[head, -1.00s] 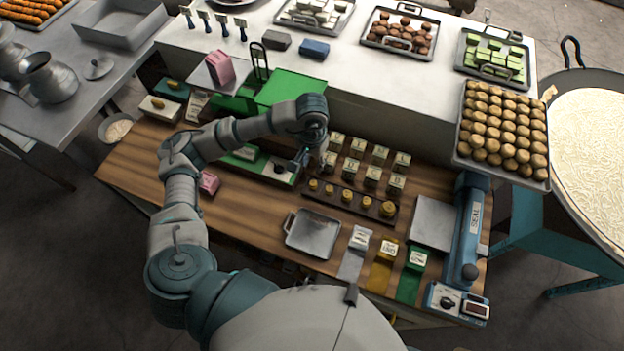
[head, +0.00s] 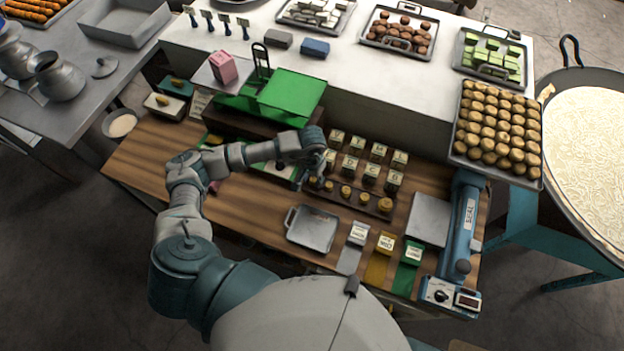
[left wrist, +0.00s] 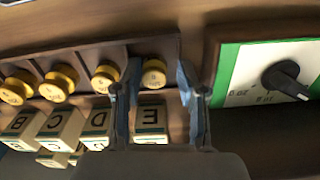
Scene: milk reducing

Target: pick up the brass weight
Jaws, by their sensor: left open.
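Several brass weights stand in a row on a dark wooden rack (head: 374,208) in the head view, smaller at the left end and larger at the right. My left gripper (head: 309,176) is over the rack's left end. In the left wrist view its two fingers (left wrist: 160,82) are open, one on each side of the end brass weight (left wrist: 153,74). I cannot tell whether they touch it. Another brass weight (left wrist: 105,74) is just outside the left finger. The right gripper is not in view.
Lettered blocks stand close to the rack, including the E block (left wrist: 150,121) between the fingers. A dial box (left wrist: 270,75) is close on the right in the wrist view. A square metal pan (head: 313,229) is in front, and a green scale (head: 290,98) is behind.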

